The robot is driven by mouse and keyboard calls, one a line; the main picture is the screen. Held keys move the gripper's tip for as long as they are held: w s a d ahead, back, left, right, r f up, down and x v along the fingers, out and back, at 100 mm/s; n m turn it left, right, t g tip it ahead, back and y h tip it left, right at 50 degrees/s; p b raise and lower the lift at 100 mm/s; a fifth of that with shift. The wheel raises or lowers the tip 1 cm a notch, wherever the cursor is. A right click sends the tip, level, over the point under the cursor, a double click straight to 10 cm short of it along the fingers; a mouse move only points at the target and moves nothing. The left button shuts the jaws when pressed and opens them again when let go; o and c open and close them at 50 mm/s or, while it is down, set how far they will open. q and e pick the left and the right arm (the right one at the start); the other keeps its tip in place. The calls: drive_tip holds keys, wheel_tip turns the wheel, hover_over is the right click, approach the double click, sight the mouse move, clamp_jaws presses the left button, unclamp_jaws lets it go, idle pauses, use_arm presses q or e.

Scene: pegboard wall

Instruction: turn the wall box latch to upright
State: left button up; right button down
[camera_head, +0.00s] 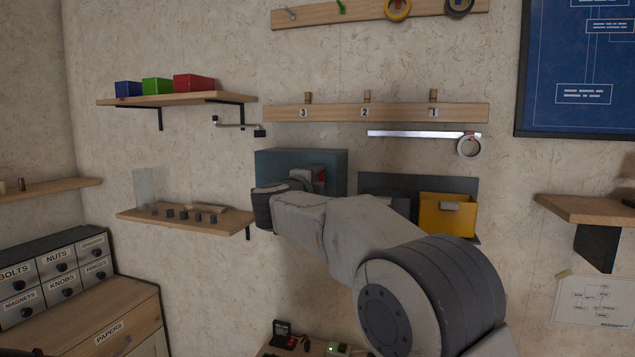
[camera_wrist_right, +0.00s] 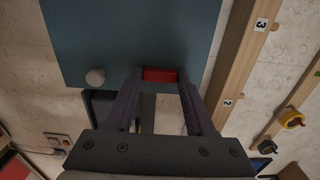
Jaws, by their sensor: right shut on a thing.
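The wall box (camera_head: 285,160) is a blue-grey box on the wall in the head view; its flat face (camera_wrist_right: 130,35) fills the top of the right wrist view. Its red latch (camera_head: 321,176) shows partly behind my right wrist in the head view. In the right wrist view the red latch (camera_wrist_right: 159,75) lies between the fingertips of my right gripper (camera_wrist_right: 160,84), which is shut on it. The latch's exact angle is hard to tell because the gripper covers part of it. My left gripper is not in view.
A round pale knob (camera_wrist_right: 95,77) stands out from the box face. A numbered wooden rail (camera_head: 395,113) runs above the box. A yellow bin (camera_head: 447,222) hangs to its right, and a shelf (camera_head: 180,222) with small parts is to its left.

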drive_tip(key=shift+c, duration=1.2)
unclamp_jaws()
drive_tip(key=b+v, duration=0.3)
drive_tip(key=v, duration=0.7)
drive_tip(key=shift+s, duration=0.25)
